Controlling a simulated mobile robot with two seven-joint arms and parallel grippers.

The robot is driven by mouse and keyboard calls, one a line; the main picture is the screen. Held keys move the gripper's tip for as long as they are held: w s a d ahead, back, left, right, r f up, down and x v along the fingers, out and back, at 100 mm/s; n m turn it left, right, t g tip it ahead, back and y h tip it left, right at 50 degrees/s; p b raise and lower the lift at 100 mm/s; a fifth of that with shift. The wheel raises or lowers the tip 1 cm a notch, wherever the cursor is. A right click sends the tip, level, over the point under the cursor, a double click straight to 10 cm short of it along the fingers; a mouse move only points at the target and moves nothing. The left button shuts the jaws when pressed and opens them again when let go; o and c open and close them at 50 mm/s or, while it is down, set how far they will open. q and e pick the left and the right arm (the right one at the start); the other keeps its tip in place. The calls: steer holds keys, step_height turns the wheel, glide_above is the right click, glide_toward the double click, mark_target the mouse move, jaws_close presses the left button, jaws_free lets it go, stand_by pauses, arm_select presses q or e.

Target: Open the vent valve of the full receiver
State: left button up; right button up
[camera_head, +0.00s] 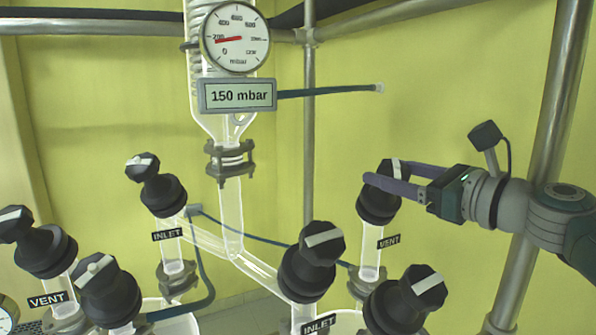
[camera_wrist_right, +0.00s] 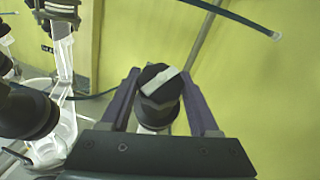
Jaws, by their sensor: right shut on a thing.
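The right-hand vent valve has a black knob (camera_head: 379,205) with a white bar on top, above a glass stem with a VENT label (camera_head: 388,241). My right gripper (camera_head: 374,176) reaches in from the right, its purple fingers on either side of this knob. In the right wrist view the knob (camera_wrist_right: 160,92) sits between the fingers, its white bar slanted. The gripper is shut on it. Another vent valve (camera_head: 46,247) stands at the far left. The receivers show only in part at the bottom; I cannot tell which is full. My left gripper is not in view.
A dial gauge (camera_head: 236,38) and a 150 mbar display (camera_head: 237,96) hang at the upper middle. Inlet valves (camera_head: 312,262) (camera_head: 160,192) stand left of the gripper. Another black knob (camera_head: 405,300) is below it. A metal post (camera_head: 548,130) rises behind my right arm.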

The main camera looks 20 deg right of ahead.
mark_target(407, 177)
steer(key=shift+f, duration=0.1)
steer(key=o, duration=1.4)
steer(key=b+v, duration=0.1)
steer(key=v, duration=0.5)
steer(key=shift+s, duration=0.1)
steer(key=shift+s+d+b, duration=0.15)
steer(key=shift+s+b, duration=0.15)
steer(key=shift+s, duration=0.3)
